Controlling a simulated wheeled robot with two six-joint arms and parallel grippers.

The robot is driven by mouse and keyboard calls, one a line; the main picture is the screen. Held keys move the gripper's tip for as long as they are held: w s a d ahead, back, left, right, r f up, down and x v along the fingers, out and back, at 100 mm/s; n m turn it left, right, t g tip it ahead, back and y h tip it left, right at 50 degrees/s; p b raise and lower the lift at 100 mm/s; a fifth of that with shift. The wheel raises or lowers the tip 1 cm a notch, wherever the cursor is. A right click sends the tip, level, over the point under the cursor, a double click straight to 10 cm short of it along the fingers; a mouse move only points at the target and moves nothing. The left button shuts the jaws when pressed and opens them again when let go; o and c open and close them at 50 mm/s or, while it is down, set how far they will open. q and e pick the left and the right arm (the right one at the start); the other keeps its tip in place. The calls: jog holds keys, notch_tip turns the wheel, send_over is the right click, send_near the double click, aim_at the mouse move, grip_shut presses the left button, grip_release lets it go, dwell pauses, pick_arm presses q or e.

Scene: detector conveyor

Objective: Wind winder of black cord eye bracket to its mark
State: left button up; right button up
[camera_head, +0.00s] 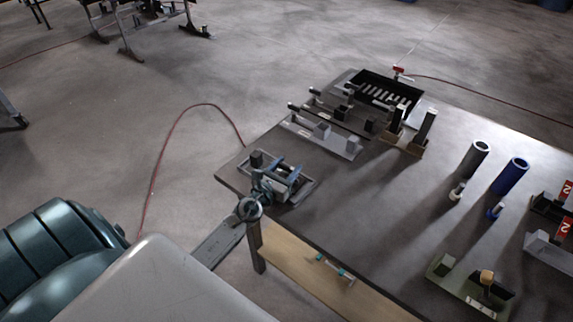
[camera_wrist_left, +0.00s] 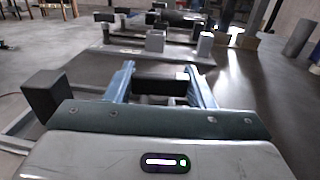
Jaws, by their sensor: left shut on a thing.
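My left gripper (camera_head: 277,180) is over a bracket with a light grey base plate (camera_head: 305,190) at the table's near left corner. In the left wrist view its two blue fingers (camera_wrist_left: 162,84) stand on either side of a dark bar-like piece (camera_wrist_left: 162,90), which they grip. A black upright block (camera_head: 256,158) stands at the left of this bracket and shows large in the left wrist view (camera_wrist_left: 48,93). I cannot tell the winder, any cord or the mark clearly. My right gripper is not in view.
Grey (camera_head: 320,137) and dark brackets lie behind, near a black slotted tray (camera_head: 385,90). Grey (camera_head: 474,160) and blue (camera_head: 510,177) cylinders and an olive bracket (camera_head: 455,285) stand right. The table middle is clear.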

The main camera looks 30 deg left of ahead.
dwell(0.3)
pick_arm(q)
jog(key=o, duration=1)
jog(key=s+b, duration=0.1)
jog(key=s, duration=0.8)
jog(key=shift+s+d+f+b, duration=0.1)
jog(key=shift+s+d+b, duration=0.05)
jog(key=shift+s+b, duration=0.2)
jog(key=shift+s, duration=0.55)
